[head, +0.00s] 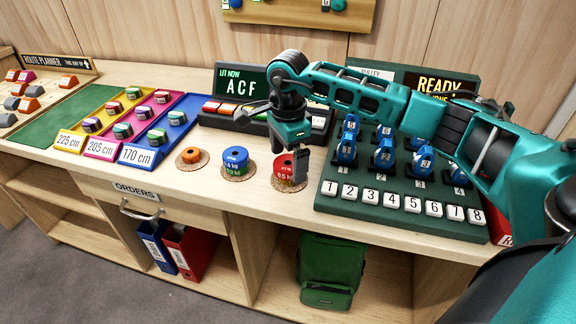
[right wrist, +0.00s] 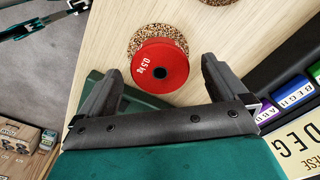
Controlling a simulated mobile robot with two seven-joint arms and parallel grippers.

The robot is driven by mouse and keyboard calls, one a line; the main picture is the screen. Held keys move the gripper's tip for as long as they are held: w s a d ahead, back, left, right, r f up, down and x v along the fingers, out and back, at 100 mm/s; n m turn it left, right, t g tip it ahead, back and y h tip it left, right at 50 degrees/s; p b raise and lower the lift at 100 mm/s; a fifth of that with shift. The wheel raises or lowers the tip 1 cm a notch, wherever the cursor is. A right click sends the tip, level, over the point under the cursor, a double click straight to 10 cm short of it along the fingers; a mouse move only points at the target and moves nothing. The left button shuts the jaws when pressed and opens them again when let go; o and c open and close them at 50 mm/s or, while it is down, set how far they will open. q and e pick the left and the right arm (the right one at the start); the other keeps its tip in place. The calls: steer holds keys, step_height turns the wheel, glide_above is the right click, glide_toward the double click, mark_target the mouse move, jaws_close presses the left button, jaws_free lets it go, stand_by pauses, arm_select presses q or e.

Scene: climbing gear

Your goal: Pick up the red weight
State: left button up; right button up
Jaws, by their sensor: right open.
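The red weight (head: 283,170) is a disc-shaped spool on a round cork mat near the table's front edge. In the right wrist view the red weight (right wrist: 160,66) shows its "0.5 kg" label and dark centre hole, ahead of the fingers and roughly between their lines. My right gripper (head: 275,146) is open and empty, above and close by the weight; one dark finger partly covers the weight in the head view. Both fingers of my right gripper (right wrist: 168,92) show spread apart in the wrist view, with no contact visible.
A blue weight (head: 235,160) and a small orange ring (head: 190,156) stand on cork mats to the left. Right is a green board (head: 400,212) with numbered keys and blue devices. Behind is the ACF display (head: 240,84). Below are shelves with binders and a green bag (head: 330,270).

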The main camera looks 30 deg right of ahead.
steer(key=shift+f, duration=0.2)
steer(key=c, duration=1.5)
steer(key=shift+r, duration=0.1)
steer(key=shift+c, duration=0.2)
steer(key=shift+r, duration=0.1)
